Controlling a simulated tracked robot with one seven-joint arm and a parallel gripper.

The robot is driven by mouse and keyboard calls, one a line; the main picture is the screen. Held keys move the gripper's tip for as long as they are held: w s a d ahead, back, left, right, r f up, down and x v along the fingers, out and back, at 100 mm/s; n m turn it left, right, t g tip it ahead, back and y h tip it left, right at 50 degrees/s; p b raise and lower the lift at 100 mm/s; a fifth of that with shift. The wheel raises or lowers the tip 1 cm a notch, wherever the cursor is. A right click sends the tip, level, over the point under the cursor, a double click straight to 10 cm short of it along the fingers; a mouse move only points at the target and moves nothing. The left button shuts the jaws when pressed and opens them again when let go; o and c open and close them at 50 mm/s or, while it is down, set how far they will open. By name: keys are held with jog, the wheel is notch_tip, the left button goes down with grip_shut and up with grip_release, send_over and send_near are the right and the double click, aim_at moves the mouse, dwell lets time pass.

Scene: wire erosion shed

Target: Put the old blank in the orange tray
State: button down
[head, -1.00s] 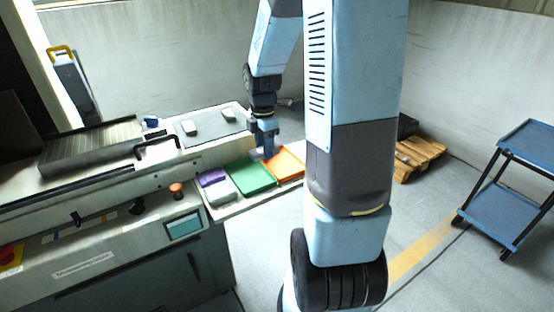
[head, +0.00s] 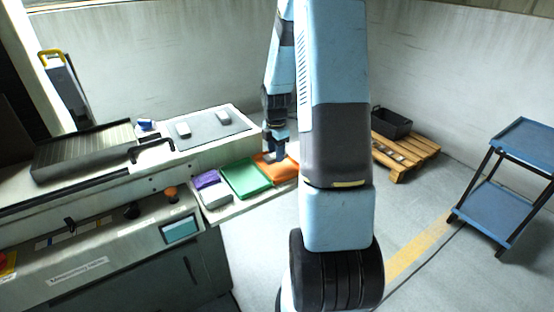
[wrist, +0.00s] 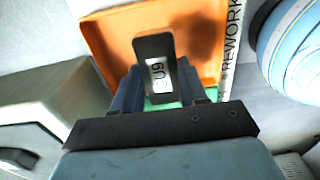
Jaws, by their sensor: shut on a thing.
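The old blank (wrist: 158,68) is a dark block with a white label bearing partly readable marks. My gripper (wrist: 157,88) is shut on it, one finger on each side. In the wrist view the blank overlaps the orange tray (wrist: 108,38), and a dark shadow lies on the tray floor beside it. I cannot tell whether the blank touches the floor. In the head view my gripper (head: 275,154) is at the orange tray (head: 284,175), pointing down, and the blank is not clearly visible there.
A green tray (head: 245,179) adjoins the orange one. A purple cloth (head: 207,179) and a pale block lie left of it. Two light grey blocks (head: 183,130) (head: 222,117) rest on a grey mat. A pallet (head: 402,155) with a black bin and a blue cart (head: 500,200) stand right.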

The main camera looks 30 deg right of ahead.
jog(key=shift+w+d+f, duration=0.1)
jog(key=shift+d+f, duration=0.05)
jog(key=shift+f, duration=1.65)
jog(key=shift+d, duration=0.1)
jog(key=c, duration=0.6)
grip_release()
